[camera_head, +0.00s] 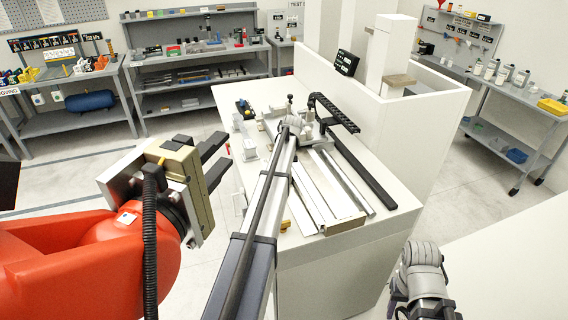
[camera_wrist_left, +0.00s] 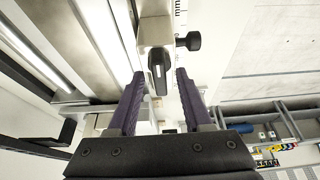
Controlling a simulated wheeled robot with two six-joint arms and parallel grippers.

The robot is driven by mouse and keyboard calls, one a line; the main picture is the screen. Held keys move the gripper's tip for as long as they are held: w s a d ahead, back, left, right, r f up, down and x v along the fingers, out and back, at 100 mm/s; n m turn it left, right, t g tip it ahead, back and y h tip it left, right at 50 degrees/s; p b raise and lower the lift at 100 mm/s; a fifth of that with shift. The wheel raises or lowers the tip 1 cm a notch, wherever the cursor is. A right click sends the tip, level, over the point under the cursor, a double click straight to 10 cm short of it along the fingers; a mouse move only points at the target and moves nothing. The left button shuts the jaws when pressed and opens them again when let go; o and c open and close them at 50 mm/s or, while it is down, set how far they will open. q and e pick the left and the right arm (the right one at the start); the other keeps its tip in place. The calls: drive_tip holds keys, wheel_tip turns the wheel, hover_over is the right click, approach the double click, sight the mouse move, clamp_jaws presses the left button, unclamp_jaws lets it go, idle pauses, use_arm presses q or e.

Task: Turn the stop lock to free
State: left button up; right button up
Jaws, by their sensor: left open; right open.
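In the left wrist view, a small black lever (camera_wrist_left: 158,68), which looks like the stop lock, sits on a pale metal block (camera_wrist_left: 155,30). My left gripper (camera_wrist_left: 160,78) is open. Its two dark purple fingers stand on either side of the lever, with gaps visible, and it does not look gripped. A black knob (camera_wrist_left: 189,41) sticks out of the block beyond the fingertips. In the head view, my left arm reaches to the machine (camera_head: 325,190) on the white bench, and its gripper end is small and partly hidden.
A red arm (camera_head: 125,245) with a metal block and dark fingers juts in at the left. A black cable chain (camera_head: 335,112) and long metal rails lie on the bench. A white wall (camera_head: 420,130) stands behind. Shelves (camera_head: 200,60) are far back.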

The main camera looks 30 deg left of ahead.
use_arm(q)
clamp_jaws()
idle(0.3)
idle(0.5)
drive_tip(key=n, duration=0.1)
drive_tip(key=n+g, duration=0.1)
drive_tip(key=n, duration=0.1)
drive_tip(key=n+y, duration=0.1)
drive_tip(key=n, duration=0.1)
drive_tip(key=shift+w+g, duration=0.25)
drive_tip(key=shift+g, duration=0.15)
drive_tip(key=n+g, duration=0.1)
drive_tip(key=n, duration=0.3)
drive_tip(key=shift+w+g, duration=0.15)
drive_tip(key=shift+g, duration=0.25)
drive_tip(key=n, duration=0.2)
drive_tip(key=n+g, duration=0.1)
drive_tip(key=n, duration=0.2)
drive_tip(key=shift+w+g+h, duration=0.1)
drive_tip(key=shift+g+h, duration=0.2)
drive_tip(key=shift+n+g+h, duration=0.5)
drive_tip(key=shift+n+g, duration=0.1)
drive_tip(key=shift+n, duration=1.2)
